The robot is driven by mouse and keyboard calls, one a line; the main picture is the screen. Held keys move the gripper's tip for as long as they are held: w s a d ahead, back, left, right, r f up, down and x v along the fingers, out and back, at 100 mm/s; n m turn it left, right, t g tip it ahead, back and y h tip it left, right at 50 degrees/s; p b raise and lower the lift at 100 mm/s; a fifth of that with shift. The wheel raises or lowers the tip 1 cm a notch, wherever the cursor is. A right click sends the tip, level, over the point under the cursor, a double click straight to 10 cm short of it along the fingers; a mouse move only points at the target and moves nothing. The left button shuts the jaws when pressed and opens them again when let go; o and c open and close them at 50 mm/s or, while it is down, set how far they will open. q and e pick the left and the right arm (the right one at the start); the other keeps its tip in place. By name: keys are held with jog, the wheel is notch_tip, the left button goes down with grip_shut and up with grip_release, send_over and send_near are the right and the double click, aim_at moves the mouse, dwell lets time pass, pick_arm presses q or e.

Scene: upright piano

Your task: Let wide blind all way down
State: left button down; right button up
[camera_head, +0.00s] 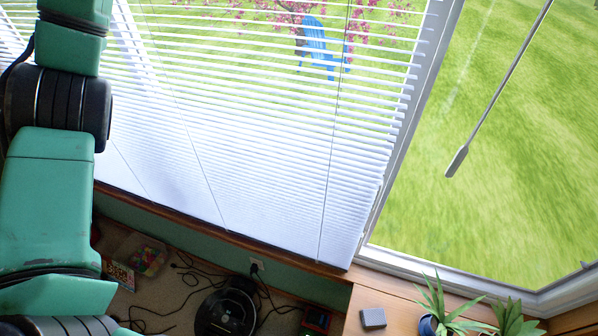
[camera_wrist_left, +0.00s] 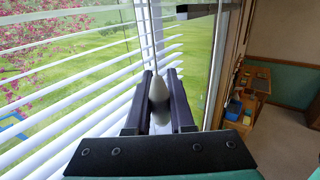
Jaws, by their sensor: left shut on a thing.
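The wide white slatted blind (camera_head: 270,150) covers the left window in the head view. Its lower slats lie close together, and its bottom edge is at or just above the wooden sill; a gap cannot be told. The blind also shows in the left wrist view (camera_wrist_left: 90,120), left of my gripper. My left gripper (camera_wrist_left: 160,78) is shut on a grey teardrop-shaped cord pull (camera_wrist_left: 158,98), with a thin cord rising from it. In the head view my arm comes in at the left, but its gripper is out of frame. My right gripper is not in view.
A grey wand (camera_head: 458,160) hangs before the uncovered right window. A potted plant (camera_head: 440,310) and a grey box (camera_head: 373,318) are at the bottom right. Cables and a black round device (camera_head: 225,312) lie below the sill.

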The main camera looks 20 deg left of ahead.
pick_arm(q)
jog(key=c, duration=0.6)
grip_release()
jog(key=v, duration=0.5)
jog(key=shift+a, duration=0.1)
